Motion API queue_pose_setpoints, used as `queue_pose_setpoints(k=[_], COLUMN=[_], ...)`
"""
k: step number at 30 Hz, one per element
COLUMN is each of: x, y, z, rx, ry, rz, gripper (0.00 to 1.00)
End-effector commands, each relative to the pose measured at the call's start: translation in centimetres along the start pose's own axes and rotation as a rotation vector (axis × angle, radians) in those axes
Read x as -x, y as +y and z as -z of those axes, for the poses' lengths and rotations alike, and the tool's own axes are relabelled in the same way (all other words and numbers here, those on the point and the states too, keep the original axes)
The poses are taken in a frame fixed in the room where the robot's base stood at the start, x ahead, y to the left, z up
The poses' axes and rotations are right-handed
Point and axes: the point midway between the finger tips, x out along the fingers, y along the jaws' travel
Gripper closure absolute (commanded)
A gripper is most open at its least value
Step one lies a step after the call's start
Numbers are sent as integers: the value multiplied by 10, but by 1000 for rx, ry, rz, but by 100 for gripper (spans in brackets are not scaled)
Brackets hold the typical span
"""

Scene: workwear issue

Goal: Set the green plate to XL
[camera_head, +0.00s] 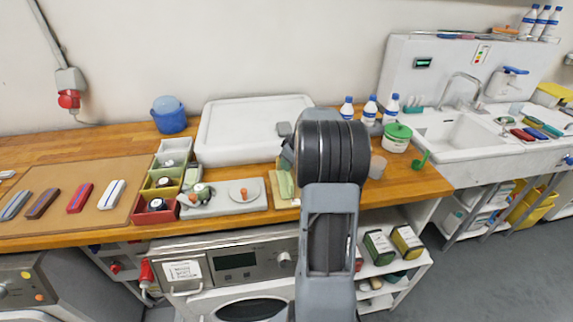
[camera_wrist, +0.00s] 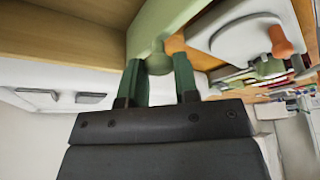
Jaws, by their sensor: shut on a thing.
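The green plate (camera_head: 286,184) lies on the wooden counter, partly hidden behind my arm in the head view. In the wrist view its pale green body (camera_wrist: 160,20) fills the top middle, with a rounded pale green knob at its near end. My gripper (camera_wrist: 159,66) has its two dark green fingers on either side of this knob and is shut on it. In the head view the fingers are hidden behind my arm's dark wrist. No XL mark or other size lettering is readable on the plate in either view.
Further left are small bins (camera_head: 163,181). A white tray (camera_head: 225,130) and a green-lidded tub (camera_head: 396,141) stand behind.

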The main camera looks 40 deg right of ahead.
Motion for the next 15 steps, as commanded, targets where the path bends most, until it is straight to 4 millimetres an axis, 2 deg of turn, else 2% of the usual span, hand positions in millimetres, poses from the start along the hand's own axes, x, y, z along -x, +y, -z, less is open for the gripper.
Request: queue_pose_setpoints(k=[5, 6, 12, 15], x=[1, 1, 0, 0], y=[0, -1, -1, -1], z=[2, 2, 2, 2], rx=[1, 2, 5, 5], ry=[3, 2, 1, 1], rz=[-2, -2, 0, 1], gripper=[100, 68, 48, 47])
